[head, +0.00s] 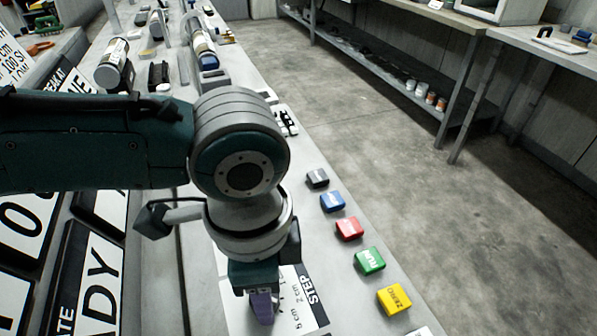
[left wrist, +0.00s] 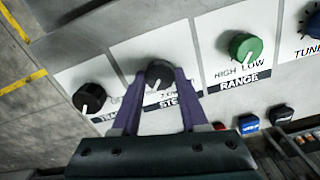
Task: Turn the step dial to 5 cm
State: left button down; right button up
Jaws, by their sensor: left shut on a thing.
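The step dial (left wrist: 159,73) is a dark round knob with a white pointer line, on a white panel labelled STEP (left wrist: 178,103). My left gripper (left wrist: 160,78) has its two purple fingers on either side of the knob, shut on it. The pointer faces the STEP label, tilted slightly to the left in the left wrist view; the fingers partly cover the scale there. In the head view my left gripper (head: 263,306) is over the STEP panel (head: 305,310), where 2 cm and 5 cm marks show, and hides the knob. My right gripper is in neither view.
A black knob (left wrist: 89,97) and a green RANGE knob (left wrist: 245,47) flank the dial. Coloured buttons, including red (head: 348,228), green (head: 369,260) and yellow ZERO (head: 393,299), line the bench edge. A cylinder (head: 115,65) lies farther back.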

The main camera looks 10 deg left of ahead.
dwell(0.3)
pick_arm(q)
jog(key=shift+c, duration=2.2)
grip_release()
jog(key=shift+r, duration=0.1)
notch_tip(320, 180, up, 10)
jog(key=p, duration=0.2)
